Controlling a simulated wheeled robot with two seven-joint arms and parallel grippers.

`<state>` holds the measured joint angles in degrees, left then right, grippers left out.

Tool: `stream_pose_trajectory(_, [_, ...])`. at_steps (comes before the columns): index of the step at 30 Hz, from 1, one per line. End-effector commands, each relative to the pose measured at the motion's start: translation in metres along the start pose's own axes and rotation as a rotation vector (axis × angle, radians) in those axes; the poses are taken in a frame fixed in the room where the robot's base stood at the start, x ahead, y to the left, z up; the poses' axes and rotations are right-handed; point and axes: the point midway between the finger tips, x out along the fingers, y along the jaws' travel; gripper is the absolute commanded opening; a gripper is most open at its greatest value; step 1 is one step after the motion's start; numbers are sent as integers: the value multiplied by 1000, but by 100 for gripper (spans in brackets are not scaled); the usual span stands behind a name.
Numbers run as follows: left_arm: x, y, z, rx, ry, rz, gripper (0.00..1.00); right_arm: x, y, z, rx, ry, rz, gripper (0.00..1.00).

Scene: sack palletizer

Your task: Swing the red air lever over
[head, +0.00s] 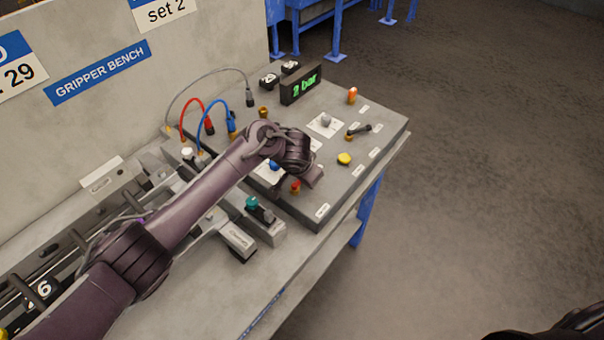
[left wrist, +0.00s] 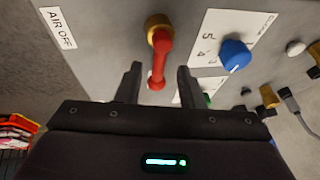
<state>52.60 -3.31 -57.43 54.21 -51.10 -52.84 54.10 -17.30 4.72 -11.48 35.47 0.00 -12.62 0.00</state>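The red air lever (left wrist: 160,52) sits on a brass valve body on the grey panel, beside the "AIR OFF" label (left wrist: 59,28). In the head view the lever (head: 295,187) shows as a small red piece beside my left gripper (head: 297,182), which is over the near part of the panel. In the left wrist view my left gripper (left wrist: 158,86) is open, one finger on each side of the lever's free end, with gaps visible. Whether either finger touches it is unclear.
A blue knob (left wrist: 235,54) on a white numbered dial is close to the lever. The panel (head: 335,185) also carries a yellow button (head: 344,159), a black lever (head: 359,130) and a display reading "2 bar" (head: 306,86). A teal-knobbed block (head: 262,217) stands at the front. Open floor is at right.

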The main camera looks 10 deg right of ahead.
Motion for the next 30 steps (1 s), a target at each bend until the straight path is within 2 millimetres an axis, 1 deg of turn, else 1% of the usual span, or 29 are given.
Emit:
stream_pose_trajectory(8, [-2, 1, 1, 2, -2, 3, 34, 0, 0, -1, 1, 2, 0, 36])
stream_pose_trajectory(11, [-12, 2, 1, 2, -1, 5, 34, -1, 0, -2, 1, 2, 0, 36])
stream_pose_trajectory(18, [-53, 1, 0, 1, 1, 2, 34, -4, -1, -3, 2, 4, -1, 36])
stream_pose_trajectory(21, [-67, 1, -1, 1, 0, 4, 34, -7, -2, -4, 2, 5, -3, 36])
stream_pose_trajectory(25, [-76, 1, 0, 0, -1, 2, 34, -8, -3, -4, 3, 5, -4, 36])
stream_pose_trajectory(30, [-77, 0, 0, 1, -2, 1, 34, -8, -3, -4, 3, 5, -4, 36])
